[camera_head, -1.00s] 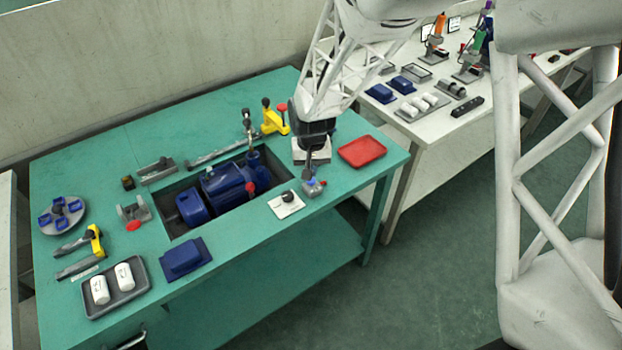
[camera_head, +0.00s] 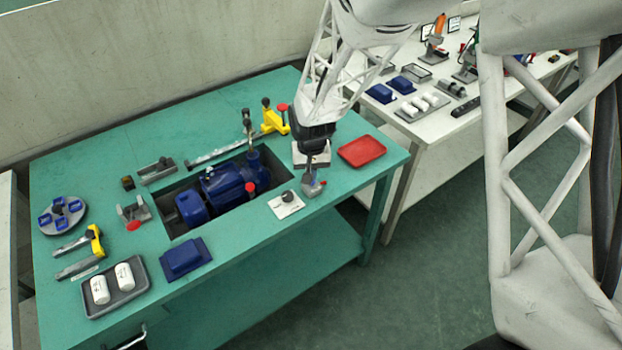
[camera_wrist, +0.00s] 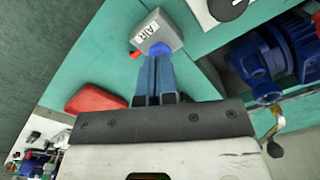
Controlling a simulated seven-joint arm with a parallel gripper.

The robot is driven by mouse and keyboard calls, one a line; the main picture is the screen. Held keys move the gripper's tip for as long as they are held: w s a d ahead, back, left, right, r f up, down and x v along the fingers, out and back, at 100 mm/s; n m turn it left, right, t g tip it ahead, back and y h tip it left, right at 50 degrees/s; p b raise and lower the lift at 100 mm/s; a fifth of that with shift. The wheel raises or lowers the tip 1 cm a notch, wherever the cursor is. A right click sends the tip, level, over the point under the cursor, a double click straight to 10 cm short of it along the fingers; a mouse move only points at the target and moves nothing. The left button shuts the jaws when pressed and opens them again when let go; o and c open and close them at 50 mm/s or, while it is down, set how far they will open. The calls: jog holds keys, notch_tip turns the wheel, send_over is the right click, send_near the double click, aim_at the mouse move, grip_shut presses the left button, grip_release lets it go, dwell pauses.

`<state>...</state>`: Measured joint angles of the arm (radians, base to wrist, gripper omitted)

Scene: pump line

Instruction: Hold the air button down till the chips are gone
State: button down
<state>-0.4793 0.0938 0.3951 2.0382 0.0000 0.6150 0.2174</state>
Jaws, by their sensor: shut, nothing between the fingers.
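The air button box is a small grey block labelled AIR (camera_wrist: 152,30) with a blue button (camera_wrist: 160,49) on it. In the head view the box (camera_head: 313,190) stands at the front right edge of the green table. My gripper (camera_wrist: 156,60) is shut and empty, its fingertips at the blue button and covering part of it. In the head view my gripper (camera_head: 310,178) is right above the box and hides the button. I cannot tell whether the button is pressed down. I cannot make out any chips.
A white plate with a black knob (camera_head: 287,204) lies left of the box. A red tray (camera_head: 362,151) lies behind it to the right. The blue pump (camera_head: 228,184) sits in a recess further left. The table's front edge is close by.

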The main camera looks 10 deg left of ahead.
jog(key=shift+f, duration=0.85)
dwell(1.1)
jog(key=shift+r, duration=0.75)
jog(key=shift+r, duration=2.35)
